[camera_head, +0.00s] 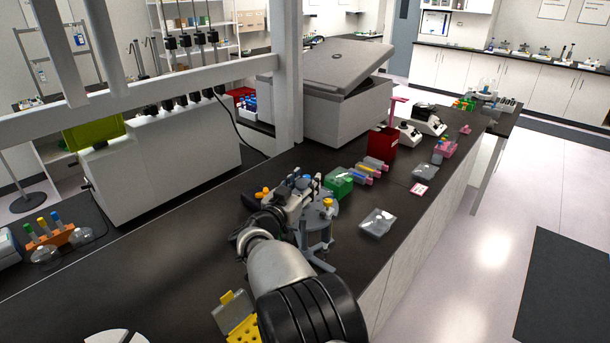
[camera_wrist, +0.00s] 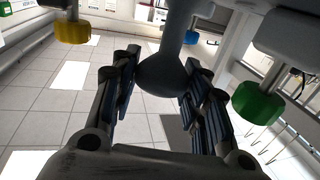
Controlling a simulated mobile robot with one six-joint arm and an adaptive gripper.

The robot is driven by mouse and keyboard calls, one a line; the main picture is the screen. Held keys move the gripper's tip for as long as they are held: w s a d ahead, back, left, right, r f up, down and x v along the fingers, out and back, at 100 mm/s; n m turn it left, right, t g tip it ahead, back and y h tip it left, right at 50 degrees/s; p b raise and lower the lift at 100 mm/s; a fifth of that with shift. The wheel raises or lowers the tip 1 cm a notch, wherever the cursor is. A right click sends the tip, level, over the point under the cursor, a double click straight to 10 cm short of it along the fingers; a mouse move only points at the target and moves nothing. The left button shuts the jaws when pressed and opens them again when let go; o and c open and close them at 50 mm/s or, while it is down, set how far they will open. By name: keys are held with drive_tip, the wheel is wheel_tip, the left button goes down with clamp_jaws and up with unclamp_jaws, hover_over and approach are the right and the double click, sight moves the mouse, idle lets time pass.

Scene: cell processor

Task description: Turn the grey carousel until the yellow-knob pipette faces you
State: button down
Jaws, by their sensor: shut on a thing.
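The grey carousel (camera_head: 318,228) stands on the black bench, partly hidden behind my arm and gripper. A yellow knob (camera_head: 328,203) is on its near right side, and a blue knob (camera_head: 302,183) is farther back. In the wrist view the yellow knob (camera_wrist: 72,32) is at the upper left and a green knob (camera_wrist: 258,102) is at the right. My gripper (camera_wrist: 160,75) has its fingers on either side of a rounded grey part (camera_wrist: 163,72) of the carousel and is shut on it. In the head view my gripper (camera_head: 308,186) is at the carousel's top.
A green rack (camera_head: 338,186) stands close behind the carousel, with colored tubes (camera_head: 370,170) beyond it. A clear dish (camera_head: 377,222) lies to the right. A red box (camera_head: 382,139) and a large grey machine (camera_head: 335,85) stand farther back.

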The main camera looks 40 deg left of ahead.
drive_tip(key=shift+m+h+p, duration=0.55)
drive_tip(key=shift+m+h, duration=0.05)
drive_tip(key=shift+h, duration=0.5)
drive_tip(key=c, duration=0.9)
unclamp_jaws()
drive_tip(key=s, duration=0.4)
drive_tip(key=s+d, duration=0.1)
drive_tip(key=s, duration=0.7)
drive_tip(key=shift+d, duration=0.3)
drive_tip(key=shift+w+r, duration=0.1)
drive_tip(key=shift+w, duration=0.05)
